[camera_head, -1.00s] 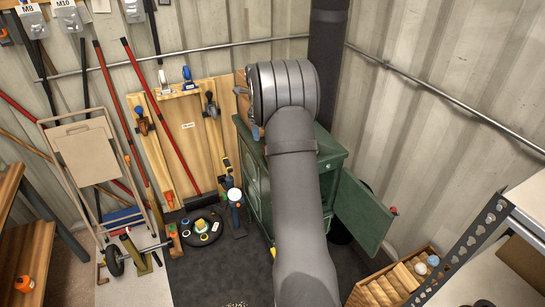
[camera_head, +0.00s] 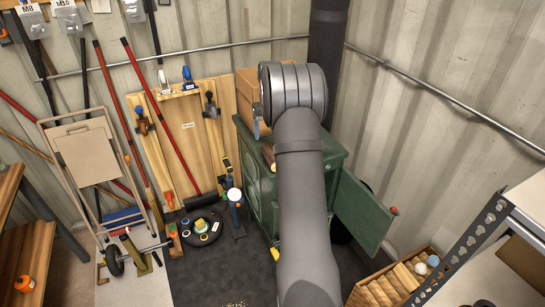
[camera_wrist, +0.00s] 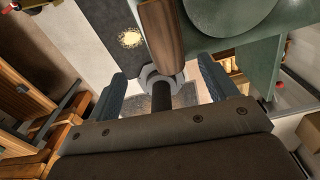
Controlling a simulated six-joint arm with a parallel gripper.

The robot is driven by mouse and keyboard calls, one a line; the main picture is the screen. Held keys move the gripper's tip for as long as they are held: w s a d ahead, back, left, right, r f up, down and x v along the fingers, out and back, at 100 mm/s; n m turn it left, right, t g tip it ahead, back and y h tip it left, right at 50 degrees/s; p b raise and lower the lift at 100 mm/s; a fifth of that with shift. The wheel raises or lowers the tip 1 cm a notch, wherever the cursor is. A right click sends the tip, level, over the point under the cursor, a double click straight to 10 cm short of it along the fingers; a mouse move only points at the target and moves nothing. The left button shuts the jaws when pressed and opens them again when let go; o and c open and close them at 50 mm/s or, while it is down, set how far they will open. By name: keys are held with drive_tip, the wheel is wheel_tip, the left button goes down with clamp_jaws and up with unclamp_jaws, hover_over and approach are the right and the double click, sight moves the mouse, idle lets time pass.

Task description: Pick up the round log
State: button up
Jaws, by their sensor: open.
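A brown, rounded wooden piece, which looks like the round log (camera_wrist: 162,38), lies at the edge of the green cabinet top in the wrist view. Its upper end is cut off by the frame. In the head view a small part of what seems the same log (camera_head: 268,154) shows on the cabinet, mostly hidden by my arm. My gripper (camera_wrist: 163,70) is open, with its two dark fingers apart. The log shows between and beyond the fingertips, with nothing held. The gripper is hidden behind my arm in the head view.
The green cabinet (camera_head: 335,160) stands in the corner with its door (camera_head: 363,212) open to the right. A wooden crate (camera_head: 430,250) of blocks is at the lower right. Clamps, a black disc (camera_head: 200,228) and boards stand left.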

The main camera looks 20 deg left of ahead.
wheel_tip(320, 180, down, 6)
drive_tip(key=shift+r, duration=0.2)
drive_tip(key=f, duration=0.5)
drive_tip(key=shift+w+d+f, duration=0.1)
drive_tip(key=shift+w+d, duration=0.15)
drive_tip(key=c, duration=1.1)
drive_tip(key=shift+c, duration=0.3)
